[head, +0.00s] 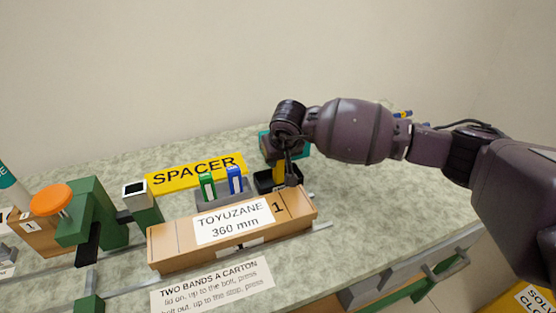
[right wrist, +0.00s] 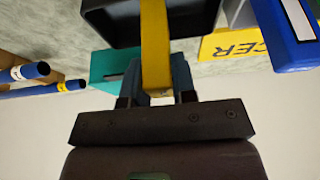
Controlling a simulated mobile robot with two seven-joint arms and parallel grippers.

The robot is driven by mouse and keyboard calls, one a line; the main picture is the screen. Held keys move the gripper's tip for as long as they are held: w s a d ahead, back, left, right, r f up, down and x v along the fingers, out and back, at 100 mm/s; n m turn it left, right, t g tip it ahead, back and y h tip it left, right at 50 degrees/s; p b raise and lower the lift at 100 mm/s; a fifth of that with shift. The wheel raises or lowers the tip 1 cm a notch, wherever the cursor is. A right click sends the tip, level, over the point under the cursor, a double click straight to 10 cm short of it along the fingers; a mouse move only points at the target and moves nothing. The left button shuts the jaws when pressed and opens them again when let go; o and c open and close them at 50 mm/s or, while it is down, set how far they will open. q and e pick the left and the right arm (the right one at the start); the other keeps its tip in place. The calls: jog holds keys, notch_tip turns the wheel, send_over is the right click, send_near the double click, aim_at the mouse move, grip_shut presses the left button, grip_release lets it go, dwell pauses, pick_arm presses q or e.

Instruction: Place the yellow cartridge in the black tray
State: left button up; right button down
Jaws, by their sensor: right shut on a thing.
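The yellow cartridge (head: 279,172) is a narrow upright bar at the black tray, below my right gripper (head: 286,156). In the right wrist view, the right gripper (right wrist: 156,90) is shut on the yellow cartridge (right wrist: 155,45), which reaches from the fingers to the black tray (right wrist: 98,25). In the head view the black tray (head: 263,184) is a small open box behind the carton, partly hidden by the gripper. I cannot tell whether the cartridge's lower end touches the tray floor. My left gripper is not in view.
A long carton (head: 170,247) labelled TOYUZANE lies in front of the tray. A grey holder (head: 215,198) with green and blue cartridges stands to its left, before the yellow SPACER sign (head: 160,183). A teal object (head: 303,150) is behind. A green fixture (head: 92,212) stands left.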

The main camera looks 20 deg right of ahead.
jog(key=shift+f, duration=0.4)
jog(key=shift+r, duration=0.1)
jog(key=c, duration=1.1)
grip_release()
jog(key=shift+f, duration=0.2)
jog(key=shift+o, duration=0.9)
jog(key=shift+r, duration=0.3)
jog(key=p+v, duration=0.2)
jog(key=v, duration=0.9)
jog(key=shift+s+r, duration=0.25)
jog(key=shift+r, duration=0.1)
